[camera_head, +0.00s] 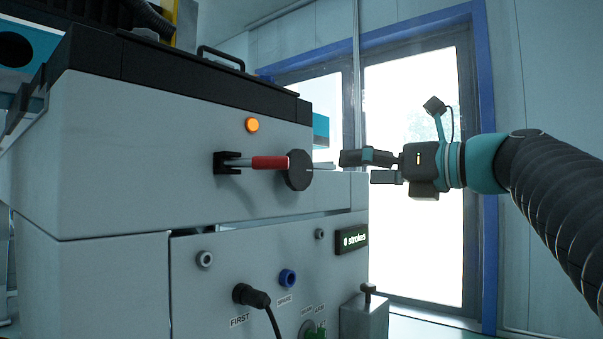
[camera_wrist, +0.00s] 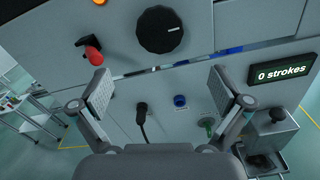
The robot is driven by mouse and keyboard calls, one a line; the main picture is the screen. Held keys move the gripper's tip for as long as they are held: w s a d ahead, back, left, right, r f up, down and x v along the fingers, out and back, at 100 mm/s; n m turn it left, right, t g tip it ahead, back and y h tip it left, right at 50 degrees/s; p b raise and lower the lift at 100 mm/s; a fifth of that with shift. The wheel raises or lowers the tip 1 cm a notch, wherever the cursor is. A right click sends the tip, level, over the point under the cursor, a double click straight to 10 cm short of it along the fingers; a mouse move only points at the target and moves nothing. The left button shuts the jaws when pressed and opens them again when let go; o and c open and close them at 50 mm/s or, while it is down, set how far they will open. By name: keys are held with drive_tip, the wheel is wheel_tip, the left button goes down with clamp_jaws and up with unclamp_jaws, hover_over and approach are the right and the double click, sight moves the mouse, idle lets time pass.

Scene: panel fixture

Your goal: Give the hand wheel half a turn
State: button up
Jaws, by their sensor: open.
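The hand wheel is a dark round knob (camera_head: 299,170) on the front of the grey cabinet. In the wrist view the hand wheel (camera_wrist: 158,32) shows face-on near the top, with a short white mark on its right side. My gripper (camera_head: 362,168) is to the right of the wheel in the head view, apart from it and at about its height. In the wrist view my gripper (camera_wrist: 161,82) has its two fingers spread wide with nothing between them. The wheel appears above the fingertips there.
A red-handled lever (camera_head: 269,162) on a black bracket is beside the wheel; it also shows in the wrist view (camera_wrist: 92,52). An orange lamp (camera_head: 252,125) is above. Below are a black plug with cable (camera_head: 250,296), a blue socket (camera_head: 288,278) and a "0 strokes" display (camera_wrist: 282,75).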

sight(301, 172)
drive_tip(key=x, duration=1.2)
drive_tip(key=shift+w+a+p, duration=0.25)
drive_tip(key=shift+a+p, duration=0.05)
drive_tip(key=shift+a, duration=0.05)
drive_tip(key=c, duration=1.1)
